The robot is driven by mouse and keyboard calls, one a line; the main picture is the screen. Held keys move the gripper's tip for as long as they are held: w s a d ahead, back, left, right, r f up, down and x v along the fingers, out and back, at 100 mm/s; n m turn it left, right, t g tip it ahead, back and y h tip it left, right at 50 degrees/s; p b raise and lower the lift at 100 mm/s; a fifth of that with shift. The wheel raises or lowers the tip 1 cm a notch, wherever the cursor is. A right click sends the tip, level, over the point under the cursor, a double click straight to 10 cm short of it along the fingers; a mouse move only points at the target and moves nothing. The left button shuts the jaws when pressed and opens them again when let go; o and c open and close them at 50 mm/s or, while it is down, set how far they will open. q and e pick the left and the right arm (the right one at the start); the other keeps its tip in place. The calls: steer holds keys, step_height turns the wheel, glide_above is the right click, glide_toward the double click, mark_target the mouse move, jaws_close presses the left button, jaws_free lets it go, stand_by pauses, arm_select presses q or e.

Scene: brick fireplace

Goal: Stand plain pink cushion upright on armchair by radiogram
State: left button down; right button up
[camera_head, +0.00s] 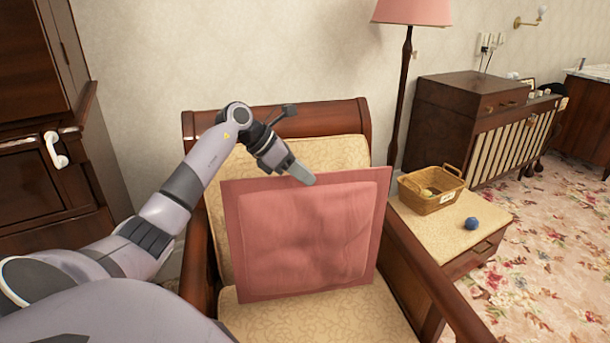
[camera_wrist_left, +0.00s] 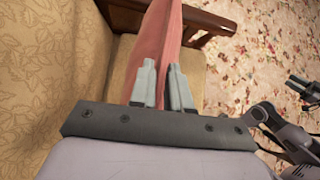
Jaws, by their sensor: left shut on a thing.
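The plain pink cushion (camera_head: 305,240) is upright on the seat of the armchair (camera_head: 270,318), its broad face toward the head camera. The armchair has a wooden frame and cream patterned upholstery, and its backrest (camera_head: 300,150) is behind the cushion. My left gripper (camera_head: 303,176) is at the cushion's top edge and shut on it. In the left wrist view the two fingers (camera_wrist_left: 162,90) pinch the pink cushion (camera_wrist_left: 158,45) from both sides. The radiogram (camera_head: 480,120) is a dark wooden cabinet with a slatted front at the right back.
A small side table (camera_head: 415,225) beside the chair's right arm holds a wicker basket (camera_head: 431,190) and a blue ball (camera_head: 472,223). A floor lamp (camera_head: 402,100) stands behind. A dark wooden cabinet (camera_head: 40,160) is at the left. Floral carpet (camera_head: 545,240) is open at the right.

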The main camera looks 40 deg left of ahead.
arm_select(q)
step_height(320, 180, down, 3)
steer(key=shift+r+b, duration=0.15)
steer(key=shift+b, duration=0.75)
steer(key=shift+w+a+p, duration=0.4)
steer(key=shift+w+a, duration=0.2)
steer(key=shift+a, duration=0.35)
steer(key=shift+w+a+f+n+h, duration=0.15)
steer(key=shift+w+a+h, duration=0.1)
steer(key=shift+a, duration=0.2)
steer(key=shift+w+a+f+n+h, duration=0.15)
steer(key=shift+w+a, duration=0.1)
steer(key=shift+a, duration=0.15)
steer(key=shift+w+a+f+g+b, duration=0.1)
steer(key=shift+w+a+g+b, duration=0.2)
steer(key=shift+w+a+b, duration=0.4)
arm_select(e)
steer(key=shift+f, duration=1.2)
arm_select(q)
steer(key=shift+s+a, duration=0.1)
steer(key=shift+a, duration=0.1)
steer(key=shift+a, duration=0.1)
